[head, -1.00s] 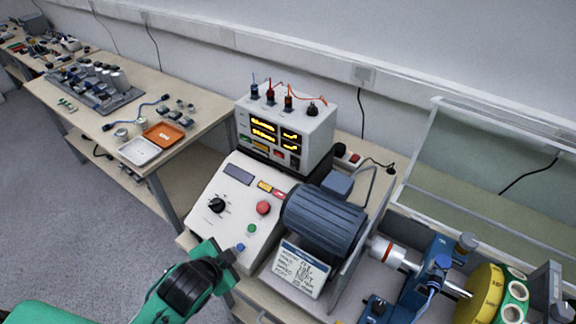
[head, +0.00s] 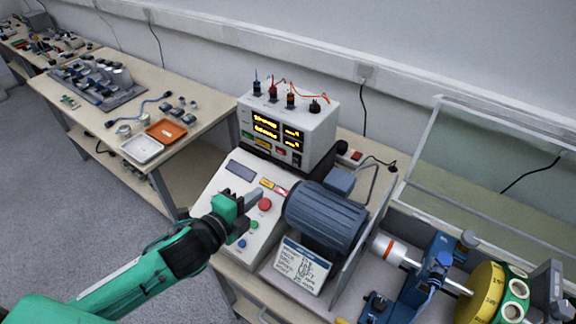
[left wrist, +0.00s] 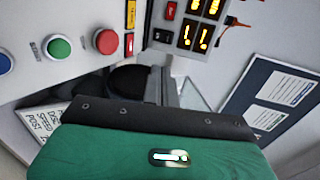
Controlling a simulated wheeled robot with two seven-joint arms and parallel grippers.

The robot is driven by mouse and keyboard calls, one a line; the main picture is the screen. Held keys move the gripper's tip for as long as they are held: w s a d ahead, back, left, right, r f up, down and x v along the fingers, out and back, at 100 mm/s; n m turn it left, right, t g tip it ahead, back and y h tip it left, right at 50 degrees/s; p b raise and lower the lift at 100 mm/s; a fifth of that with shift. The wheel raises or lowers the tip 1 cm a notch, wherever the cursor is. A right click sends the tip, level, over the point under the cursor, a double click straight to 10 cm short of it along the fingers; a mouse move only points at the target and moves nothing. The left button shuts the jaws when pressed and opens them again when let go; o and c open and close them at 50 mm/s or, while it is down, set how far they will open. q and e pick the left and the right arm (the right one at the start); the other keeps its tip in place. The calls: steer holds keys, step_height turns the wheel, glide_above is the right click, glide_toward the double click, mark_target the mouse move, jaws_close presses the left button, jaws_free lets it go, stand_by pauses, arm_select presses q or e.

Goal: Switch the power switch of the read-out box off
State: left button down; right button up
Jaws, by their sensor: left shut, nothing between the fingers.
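The read-out box (head: 312,127) is a light grey case with lit yellow digits, standing behind the sloped control panel (head: 218,179). Its small dark power switch (head: 296,160) sits low at the right of its front; which way it is tipped is too small to tell. The box also shows at the top of the left wrist view (left wrist: 213,37), with a dark switch (left wrist: 162,36) at its edge. My left gripper (head: 256,195) is shut and empty, above the control panel near the red button, in front of and left of the switch, apart from it. My right gripper is out of view.
A red button (head: 265,204), a green and a blue button are on the panel. A blue-grey motor (head: 325,218) stands to the right, with a label plate (head: 301,264) before it. Cables rise from the box's top. A side table (head: 115,100) holds trays at left.

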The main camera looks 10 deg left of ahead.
arm_select(q)
steer(key=p, duration=0.4)
glide_toward(296, 160)
steer(key=x, duration=0.6)
steer(key=shift+w+f, duration=0.15)
steer(key=shift+w, duration=0.05)
